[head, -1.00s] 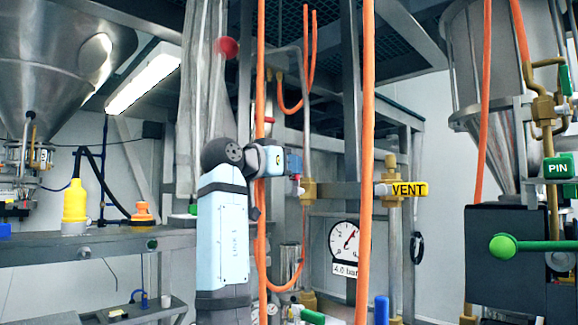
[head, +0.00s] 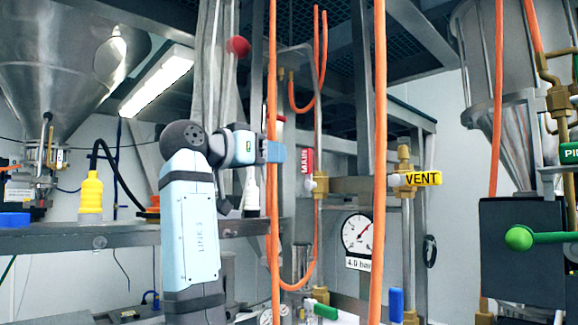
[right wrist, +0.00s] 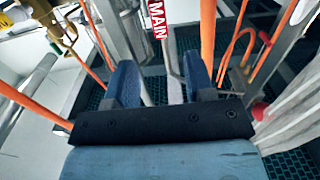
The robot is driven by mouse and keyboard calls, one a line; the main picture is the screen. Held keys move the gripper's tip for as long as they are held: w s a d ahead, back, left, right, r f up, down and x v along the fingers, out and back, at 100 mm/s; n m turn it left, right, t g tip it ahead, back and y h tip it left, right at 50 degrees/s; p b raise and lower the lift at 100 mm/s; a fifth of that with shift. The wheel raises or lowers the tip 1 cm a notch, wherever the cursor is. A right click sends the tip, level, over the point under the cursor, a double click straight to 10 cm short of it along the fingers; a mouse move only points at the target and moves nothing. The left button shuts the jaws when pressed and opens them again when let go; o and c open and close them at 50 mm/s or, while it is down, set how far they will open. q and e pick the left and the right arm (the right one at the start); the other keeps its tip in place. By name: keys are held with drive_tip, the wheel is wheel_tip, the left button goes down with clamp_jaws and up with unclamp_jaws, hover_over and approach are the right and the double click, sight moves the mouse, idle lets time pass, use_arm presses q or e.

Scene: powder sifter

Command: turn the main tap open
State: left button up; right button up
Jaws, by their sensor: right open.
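The main tap has a red handle (head: 307,161) with "MAIN" written along it. The handle stands upright above a brass fitting (head: 318,187) on a vertical pipe. My right gripper (head: 276,152) is left of the handle in the head view, apart from it, partly behind an orange hose. In the right wrist view the red MAIN handle (right wrist: 158,18) shows at the top, beyond the fingertips. The two blue fingers of my right gripper (right wrist: 162,80) are spread, with only pipes seen in the gap. My left gripper is not in view.
Orange hoses (head: 379,150) hang close around the tap. A yellow VENT handle (head: 422,179) lies level to the right, above a pressure gauge (head: 357,233). Green (head: 325,311) and blue (head: 396,304) handles are lower down. A steel shelf (head: 50,240) runs along the left.

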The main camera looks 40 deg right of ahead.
drive_tip(key=shift+s+a+b, duration=0.15)
drive_tip(key=shift+a+b, duration=0.2)
drive_tip(key=shift+a, duration=1.9)
drive_tip(key=shift+f, duration=0.1)
